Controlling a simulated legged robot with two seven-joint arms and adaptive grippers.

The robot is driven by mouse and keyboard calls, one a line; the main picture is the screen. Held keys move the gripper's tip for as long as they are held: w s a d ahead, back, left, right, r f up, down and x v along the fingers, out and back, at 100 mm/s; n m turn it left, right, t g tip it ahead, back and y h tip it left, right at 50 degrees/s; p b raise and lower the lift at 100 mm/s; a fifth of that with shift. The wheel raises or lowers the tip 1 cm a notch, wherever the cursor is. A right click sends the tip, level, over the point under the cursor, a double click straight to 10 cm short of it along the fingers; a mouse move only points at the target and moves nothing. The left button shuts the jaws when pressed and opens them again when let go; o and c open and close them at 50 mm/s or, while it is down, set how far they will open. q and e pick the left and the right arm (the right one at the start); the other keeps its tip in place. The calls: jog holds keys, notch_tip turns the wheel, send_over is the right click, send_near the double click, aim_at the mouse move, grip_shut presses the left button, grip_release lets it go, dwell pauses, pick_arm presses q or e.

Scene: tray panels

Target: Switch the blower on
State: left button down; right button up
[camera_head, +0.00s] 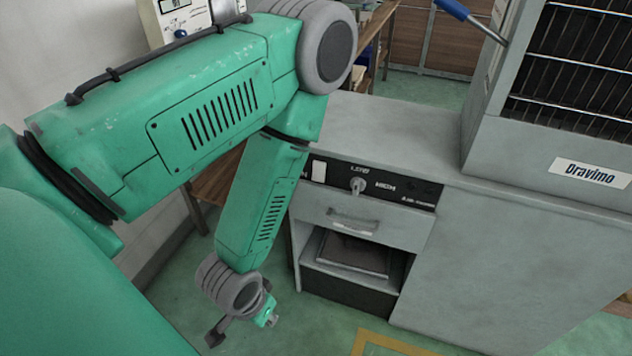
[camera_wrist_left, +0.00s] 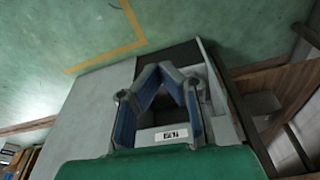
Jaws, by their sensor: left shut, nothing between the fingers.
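A dark control strip (camera_head: 420,190) runs along the top front of a grey cabinet (camera_head: 500,260) in the head view. It carries a white rocker switch (camera_head: 319,171) at its left end and a metal knob (camera_head: 358,186) beside it. I cannot tell which is the blower's control, or whether either is on. My left arm reaches down in front of the cabinet's left side, with its wrist low, below and left of the strip. In the left wrist view my left gripper (camera_wrist_left: 172,75) is shut and empty, its blue-padded fingers angled together. My right gripper is not in view.
A drawer with a handle (camera_head: 353,221) and an open shelf (camera_head: 345,268) lie below the strip. A grilled unit labelled Dravimo (camera_head: 590,172) stands on the cabinet's right. A white instrument (camera_head: 170,15) is at the back left. The green floor (camera_head: 310,335) before the cabinet is mostly clear.

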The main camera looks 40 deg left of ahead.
aim_at(313, 185)
pick_arm(q)
jog(key=w+a+n+t+y+b, duration=0.1)
jog(key=w+a+n+t+b, duration=0.3)
jog(key=w+n+t, duration=0.55)
jog(key=w+a+r+n+t+y+b, duration=0.2)
jog(key=w+a+r+n+t+y, duration=0.1)
jog(key=w+r+n, duration=0.4)
jog(key=w+a+n, duration=0.1)
jog(key=w+n, duration=0.1)
jog(key=n, duration=0.1)
jog(key=shift+w+r+t, duration=0.25)
jog(key=shift+t, duration=0.1)
jog(key=shift+w+a, duration=0.1)
jog(key=shift+a, duration=0.05)
jog(key=b+x, duration=0.2)
jog(key=x, duration=1.1)
jog(key=shift+w+a+f, duration=0.1)
jog(key=shift+w+a, duration=0.05)
jog(key=shift+w, duration=0.25)
